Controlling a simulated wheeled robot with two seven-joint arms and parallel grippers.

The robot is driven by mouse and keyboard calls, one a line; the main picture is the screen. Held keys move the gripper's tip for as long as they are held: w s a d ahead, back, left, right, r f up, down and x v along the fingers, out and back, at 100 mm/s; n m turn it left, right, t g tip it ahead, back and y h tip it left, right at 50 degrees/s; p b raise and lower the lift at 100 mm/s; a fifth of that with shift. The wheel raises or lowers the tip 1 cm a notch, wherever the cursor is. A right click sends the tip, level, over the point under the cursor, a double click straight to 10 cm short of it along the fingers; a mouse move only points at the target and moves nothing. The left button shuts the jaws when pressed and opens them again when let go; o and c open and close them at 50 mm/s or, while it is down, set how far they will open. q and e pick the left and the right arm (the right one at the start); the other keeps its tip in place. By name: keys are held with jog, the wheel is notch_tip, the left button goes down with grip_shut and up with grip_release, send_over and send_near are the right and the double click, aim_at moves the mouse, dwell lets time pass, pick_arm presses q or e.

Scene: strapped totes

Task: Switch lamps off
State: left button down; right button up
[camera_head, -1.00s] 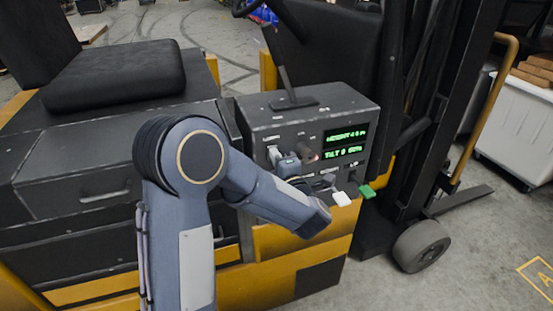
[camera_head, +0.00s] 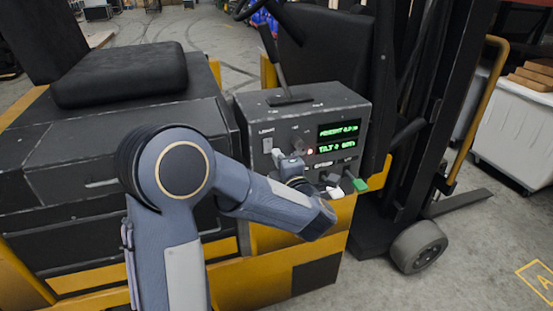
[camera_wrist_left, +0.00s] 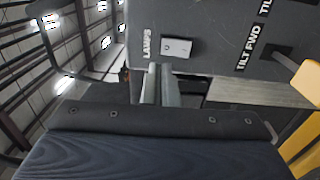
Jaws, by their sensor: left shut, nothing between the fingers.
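The lamp switch (camera_head: 267,145) is a small pale rocker under a "LAMPS" label on the dark control box (camera_head: 250,108) of the forklift. In the left wrist view the lamp switch (camera_wrist_left: 177,47) shows from close by, with its label beside it. My left gripper (camera_head: 278,155) is shut and empty, just below and to the right of the switch in the head view. In the left wrist view its fingertips (camera_wrist_left: 159,68) are near the switch's edge; I cannot tell whether they touch it. My right gripper is in neither view.
Levers with a white knob (camera_head: 335,192) and a green knob (camera_head: 360,185) stick out below. A black lever (camera_head: 275,60) rises above the box. The seat (camera_head: 120,73) is left.

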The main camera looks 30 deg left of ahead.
pick_arm(q)
jog(key=b+v, duration=0.1)
jog(key=v, duration=0.6)
jog(key=shift+s+d+r, duration=0.15)
jog(key=shift+d+r, duration=0.05)
jog(key=shift+r, duration=0.3)
jog(key=s+d+r+m+t+h, duration=0.1)
jog(key=s+d+m+t+h, duration=0.35)
jog(key=m+h, duration=1.2)
jog(key=s+f+m+g, duration=0.5)
jog(key=s, duration=0.5)
jog(key=s+d+f+m+g+h, duration=0.1)
jog(key=s+f+m+g, duration=0.3)
jog(key=s, duration=0.5)
jog(key=shift+s+f+m+g+p, duration=0.35)
jog(key=shift+s+f+g+p, duration=0.05)
jog(key=shift+f+g, duration=0.55)
